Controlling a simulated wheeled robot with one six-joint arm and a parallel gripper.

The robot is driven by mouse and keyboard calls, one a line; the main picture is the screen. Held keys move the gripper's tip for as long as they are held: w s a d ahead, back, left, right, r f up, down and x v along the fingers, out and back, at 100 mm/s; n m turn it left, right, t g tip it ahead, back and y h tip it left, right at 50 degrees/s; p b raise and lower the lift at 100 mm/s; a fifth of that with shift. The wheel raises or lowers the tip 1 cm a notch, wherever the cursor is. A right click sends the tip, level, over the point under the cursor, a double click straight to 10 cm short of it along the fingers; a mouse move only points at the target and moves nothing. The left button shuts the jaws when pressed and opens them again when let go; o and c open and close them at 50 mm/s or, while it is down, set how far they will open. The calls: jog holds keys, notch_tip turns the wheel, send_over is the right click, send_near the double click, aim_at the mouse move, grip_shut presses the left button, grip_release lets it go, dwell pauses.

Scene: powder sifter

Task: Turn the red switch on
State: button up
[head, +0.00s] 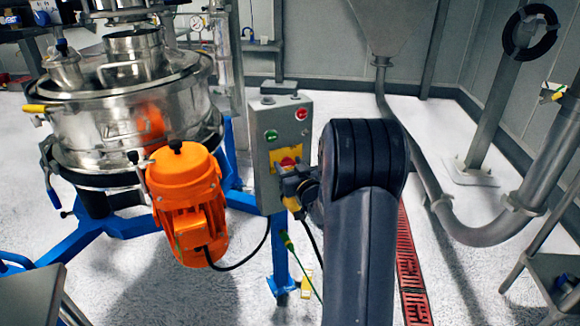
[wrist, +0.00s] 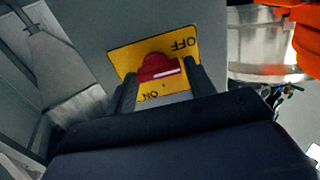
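The red switch (head: 287,161) is a round knob on a yellow plate (head: 279,154) low on the front of a grey control box (head: 262,166). In the wrist view the red switch (wrist: 160,67) sits on the yellow plate (wrist: 124,60), with upside-down OFF at the upper right and ON at the lower edge. My gripper (wrist: 161,72) is open, with one finger on each side of the knob; narrow gaps seem to show, and contact is unclear. In the head view my gripper (head: 294,181) is at the box front, partly hiding the plate's lower part.
The box also carries a green button (head: 271,136) and a red button (head: 301,114). An orange motor (head: 187,205) and a steel sifter (head: 130,110) stand to the left. Pipes (head: 490,225) run on the right.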

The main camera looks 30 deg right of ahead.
jog(key=c, duration=0.6)
jog(key=shift+c, duration=0.2)
jog(key=m, duration=0.4)
jog(key=shift+d+r, duration=0.1)
jog(key=m+p, duration=0.1)
jog(key=m, duration=0.2)
jog(key=shift+d+m, duration=0.1)
jog(key=shift+m, duration=0.2)
jog(key=m+p, duration=0.1)
jog(key=m, duration=0.4)
jog(key=shift+d, duration=0.15)
jog(key=shift+f+m+p, duration=0.2)
jog(key=shift+m+p, duration=0.6)
jog(key=shift+m, duration=1.9)
